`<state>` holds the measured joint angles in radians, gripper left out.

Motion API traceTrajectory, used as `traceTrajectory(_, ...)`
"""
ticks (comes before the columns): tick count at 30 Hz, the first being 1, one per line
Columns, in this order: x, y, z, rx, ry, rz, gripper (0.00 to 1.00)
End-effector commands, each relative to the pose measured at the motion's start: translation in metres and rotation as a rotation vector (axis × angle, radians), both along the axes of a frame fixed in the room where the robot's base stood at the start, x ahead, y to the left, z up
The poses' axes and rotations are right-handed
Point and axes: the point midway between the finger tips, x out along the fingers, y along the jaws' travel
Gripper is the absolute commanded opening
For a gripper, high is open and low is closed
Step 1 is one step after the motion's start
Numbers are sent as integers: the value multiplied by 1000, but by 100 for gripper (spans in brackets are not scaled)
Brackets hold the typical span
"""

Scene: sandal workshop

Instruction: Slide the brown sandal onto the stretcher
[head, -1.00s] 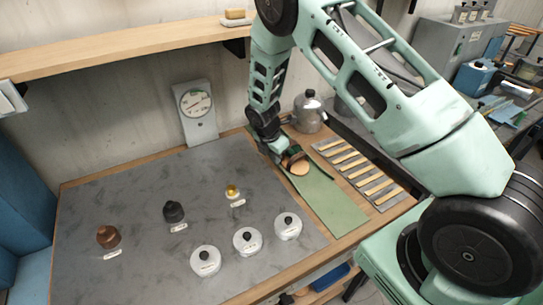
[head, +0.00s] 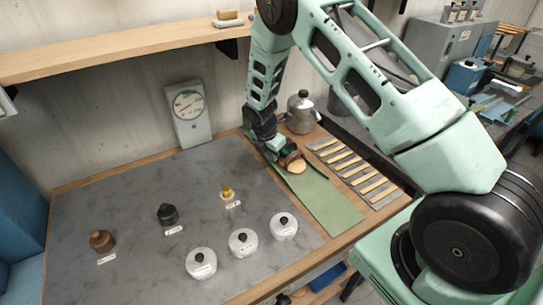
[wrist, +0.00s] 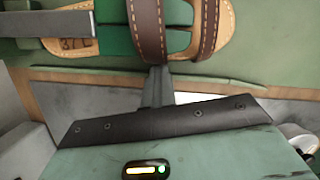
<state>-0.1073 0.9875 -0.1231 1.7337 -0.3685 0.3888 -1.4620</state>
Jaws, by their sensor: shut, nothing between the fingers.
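The brown sandal (head: 297,166) lies at the back end of the green mat in the head view, partly hidden by my arm. In the wrist view the sandal (wrist: 205,25) has brown stitched straps over a tan sole. A green block (wrist: 116,38), which looks like part of the stretcher, shows under the strap, with a grey metal bar (wrist: 45,24) at its left. I cannot tell how far the sandal sits on it. My gripper (wrist: 157,75) is shut and empty, its fingertips close beside the strap's near edge; contact is unclear.
The green mat (head: 325,203) is clear toward the front. A slatted rack (head: 357,172) lies to its right and a metal pot (head: 301,113) stands behind. Several lidded jars, one white (head: 243,242), stand on the grey bench top at left, below a wooden shelf (head: 120,50).

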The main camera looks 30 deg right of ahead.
Motion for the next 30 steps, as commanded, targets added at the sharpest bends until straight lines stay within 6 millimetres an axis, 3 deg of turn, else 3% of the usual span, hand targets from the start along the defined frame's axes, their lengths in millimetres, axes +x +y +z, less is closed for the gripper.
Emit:
traceTrajectory(6,-1,26,3,4,-2,-1,0)
traceTrajectory(15,-5,42,62,6,-4,-2,0)
traceTrajectory(21,-8,48,88,6,-1,-1,0)
traceTrajectory(30,-9,50,97,6,2,0,0)
